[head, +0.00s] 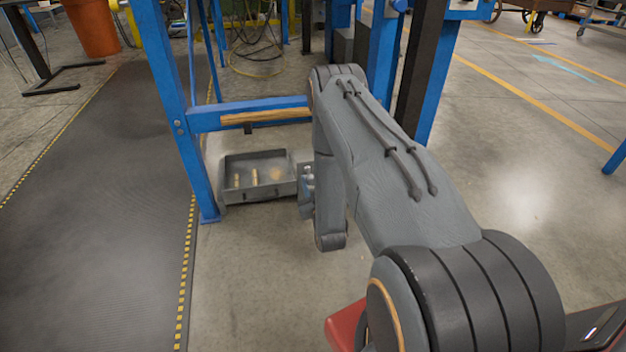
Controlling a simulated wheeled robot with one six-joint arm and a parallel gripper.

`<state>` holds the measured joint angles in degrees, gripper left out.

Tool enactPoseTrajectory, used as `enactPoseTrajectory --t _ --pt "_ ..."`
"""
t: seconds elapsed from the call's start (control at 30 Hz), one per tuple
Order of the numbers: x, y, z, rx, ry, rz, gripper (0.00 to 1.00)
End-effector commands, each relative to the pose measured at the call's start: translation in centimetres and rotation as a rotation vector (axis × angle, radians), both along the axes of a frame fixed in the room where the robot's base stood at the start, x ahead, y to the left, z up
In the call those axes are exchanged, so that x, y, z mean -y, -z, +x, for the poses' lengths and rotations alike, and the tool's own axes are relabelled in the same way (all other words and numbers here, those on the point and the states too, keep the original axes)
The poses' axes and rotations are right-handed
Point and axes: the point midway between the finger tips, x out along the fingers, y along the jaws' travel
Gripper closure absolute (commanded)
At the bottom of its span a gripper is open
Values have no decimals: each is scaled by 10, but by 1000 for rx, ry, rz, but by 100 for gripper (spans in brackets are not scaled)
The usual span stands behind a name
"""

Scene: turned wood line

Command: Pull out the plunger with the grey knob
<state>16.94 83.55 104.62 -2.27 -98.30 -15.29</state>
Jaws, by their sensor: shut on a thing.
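My gripper (307,186) is low down beside the right end of a dark grey tray, partly hidden by my own arm. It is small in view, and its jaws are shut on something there. A small light grey piece shows at the gripper, and it looks like the plunger's grey knob (308,169). The plunger's shaft and the body that holds it cannot be made out behind my arm.
The dark grey tray (228,194) holds several turned wood pieces (254,177). A blue frame post (178,110) and crossbar (262,107) stand close by. A black mat (100,210) lies at left. The concrete floor in front is clear.

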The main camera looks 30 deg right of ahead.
Motion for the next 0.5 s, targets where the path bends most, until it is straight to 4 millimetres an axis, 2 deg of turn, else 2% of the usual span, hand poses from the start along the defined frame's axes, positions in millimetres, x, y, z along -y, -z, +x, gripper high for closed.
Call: enactPoseTrajectory --t 0.13,0.17,0.27,0.5 --pt "-1 2 -4 -4 5 1 100" --pt "-1 2 -4 -5 5 1 70" --pt "-2 2 -3 -4 4 1 54" --pt "-2 1 -2 -3 3 1 54"
